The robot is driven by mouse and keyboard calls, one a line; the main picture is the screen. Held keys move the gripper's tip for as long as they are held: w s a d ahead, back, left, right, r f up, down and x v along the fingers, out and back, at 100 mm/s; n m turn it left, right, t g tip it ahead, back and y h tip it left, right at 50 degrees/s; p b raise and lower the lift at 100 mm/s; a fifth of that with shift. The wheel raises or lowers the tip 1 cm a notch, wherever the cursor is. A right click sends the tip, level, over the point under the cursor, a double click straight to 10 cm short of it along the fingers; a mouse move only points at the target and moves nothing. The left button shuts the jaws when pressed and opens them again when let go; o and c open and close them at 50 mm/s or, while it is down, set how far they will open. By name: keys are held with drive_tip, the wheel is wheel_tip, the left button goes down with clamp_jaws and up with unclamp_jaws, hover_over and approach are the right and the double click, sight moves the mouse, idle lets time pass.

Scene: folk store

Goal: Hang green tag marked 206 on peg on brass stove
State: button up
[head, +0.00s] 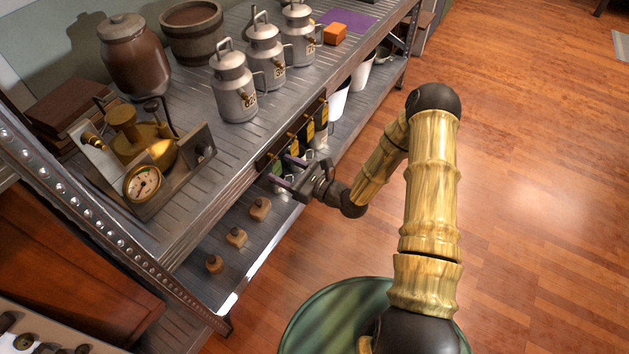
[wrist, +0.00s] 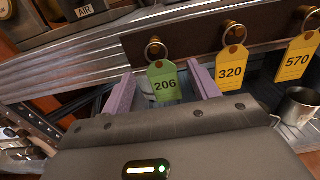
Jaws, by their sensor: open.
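The green tag marked 206 (wrist: 164,83) hangs by a ring from a brass peg (wrist: 155,47) on the dark rail along the shelf's front edge. My gripper (wrist: 160,72) is open, its two purple fingers on either side of the tag, apart from each other. I cannot tell whether either finger touches it. In the head view my gripper (head: 287,170) is at the shelf front, below the top edge. The brass stove (head: 143,145), with a round gauge, stands on the top shelf at the left. Which of its small parts is the peg is unclear.
Yellow tags 320 (wrist: 231,66) and 570 (wrist: 298,58) hang to the right on the same rail (wrist: 188,32). Milk cans (head: 235,88), a brown jar (head: 134,60) and a barrel (head: 192,32) stand behind. Wooden-topped items (head: 236,237) stand on the lower shelf. Open floor lies right.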

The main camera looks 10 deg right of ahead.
drive_tip(key=p+v, duration=0.1)
drive_tip(key=v, duration=1.5)
drive_tip(key=shift+s+d, duration=0.25)
